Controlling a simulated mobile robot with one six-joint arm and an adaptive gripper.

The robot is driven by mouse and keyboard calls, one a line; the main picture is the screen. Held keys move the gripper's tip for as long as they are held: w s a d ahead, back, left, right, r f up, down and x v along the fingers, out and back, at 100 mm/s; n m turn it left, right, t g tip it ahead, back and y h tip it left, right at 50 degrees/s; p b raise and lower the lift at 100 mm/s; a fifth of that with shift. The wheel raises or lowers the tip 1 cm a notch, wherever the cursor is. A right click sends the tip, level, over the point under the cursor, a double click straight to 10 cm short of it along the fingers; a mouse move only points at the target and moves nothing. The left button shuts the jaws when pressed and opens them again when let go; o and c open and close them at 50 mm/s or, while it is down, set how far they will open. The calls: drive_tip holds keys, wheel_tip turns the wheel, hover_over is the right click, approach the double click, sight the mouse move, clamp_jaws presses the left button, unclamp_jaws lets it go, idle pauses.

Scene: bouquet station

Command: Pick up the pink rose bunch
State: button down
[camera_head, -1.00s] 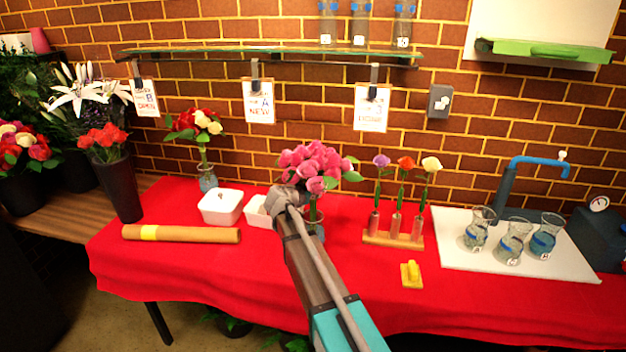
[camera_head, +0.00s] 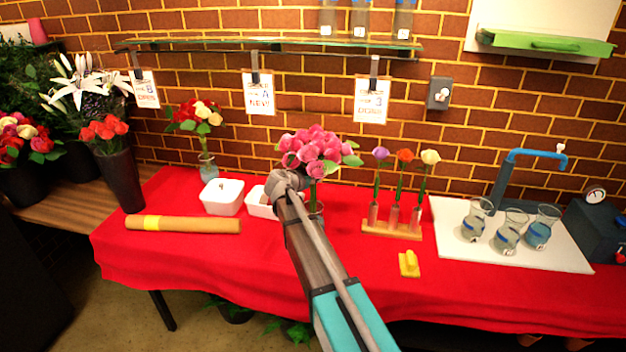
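The pink rose bunch (camera_head: 318,148) stands upright near the middle of the red-covered table, with green leaves at its sides. Its stems go down to a glass vase (camera_head: 317,211), mostly hidden behind my arm. My gripper (camera_head: 287,181) is at the lower left of the blooms, in front of the stems in the picture. My wrist and arm cover the fingers, so I cannot see whether they are open or closed around the stems.
White boxes (camera_head: 222,197) stand left of my gripper, and a brown paper roll (camera_head: 183,224) lies in front of them. A wooden rack (camera_head: 392,230) with three single flowers stands close on the right. A glass shelf (camera_head: 270,44) hangs above.

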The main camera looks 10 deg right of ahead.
drive_tip(key=shift+r+p, duration=7.25)
drive_tip(key=shift+r, duration=0.35)
